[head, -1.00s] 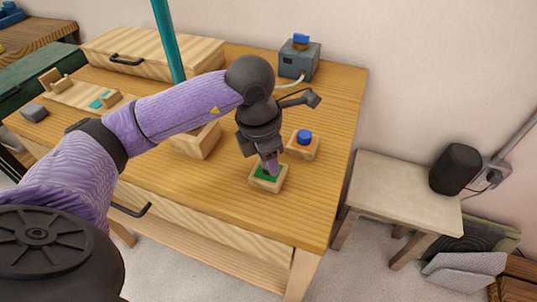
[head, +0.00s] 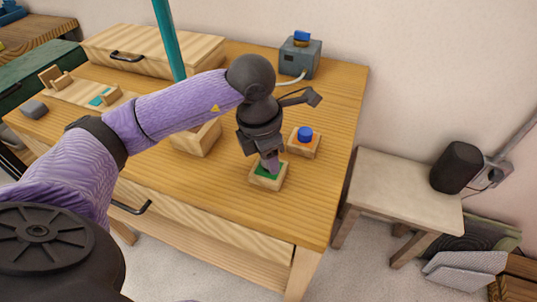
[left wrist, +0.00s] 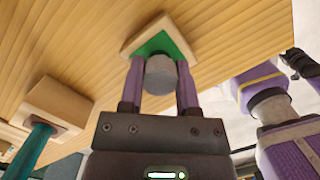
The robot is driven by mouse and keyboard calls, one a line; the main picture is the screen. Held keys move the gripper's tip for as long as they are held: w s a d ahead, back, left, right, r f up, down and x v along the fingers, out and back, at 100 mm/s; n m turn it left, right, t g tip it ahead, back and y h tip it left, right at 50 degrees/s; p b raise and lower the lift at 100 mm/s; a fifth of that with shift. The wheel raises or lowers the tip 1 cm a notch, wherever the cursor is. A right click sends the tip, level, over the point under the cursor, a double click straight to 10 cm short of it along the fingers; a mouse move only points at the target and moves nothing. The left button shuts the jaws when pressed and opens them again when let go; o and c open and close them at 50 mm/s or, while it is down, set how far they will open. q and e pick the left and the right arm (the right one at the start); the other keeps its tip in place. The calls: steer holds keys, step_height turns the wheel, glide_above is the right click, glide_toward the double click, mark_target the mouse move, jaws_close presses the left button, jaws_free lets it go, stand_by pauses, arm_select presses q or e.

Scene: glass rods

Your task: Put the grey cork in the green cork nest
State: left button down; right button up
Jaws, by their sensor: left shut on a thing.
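My left gripper (head: 270,163) is over the green cork nest, a small wooden block with a green top (head: 268,179), near the table's front right. In the left wrist view the gripper (left wrist: 160,75) is shut on the grey cork (left wrist: 161,74), a short cylinder between its two purple fingers. The cork is at the green top of the nest (left wrist: 178,46); I cannot tell whether it is seated in it or just above. In the head view the fingers hide the cork.
Just behind stands an orange-topped wooden nest (head: 303,150) with a blue cork (head: 305,133). A wooden block (head: 199,140) stands left of the gripper. A grey box (head: 300,57) is at the back. The table's right front is bare.

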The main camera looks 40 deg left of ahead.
arm_select(q)
steer(key=shift+r, duration=0.4)
arm_select(e)
steer(key=shift+w+d+r, duration=0.2)
steer(key=shift+w+d, duration=0.05)
steer(key=shift+w, duration=0.35)
steer(key=shift+a, duration=0.1)
arm_select(q)
steer(key=shift+f, duration=0.4)
arm_select(e)
steer(key=shift+s+a+f, duration=0.2)
steer(key=shift+s+a, duration=0.1)
steer(key=shift+s, duration=0.3)
steer(key=shift+d+f, duration=0.1)
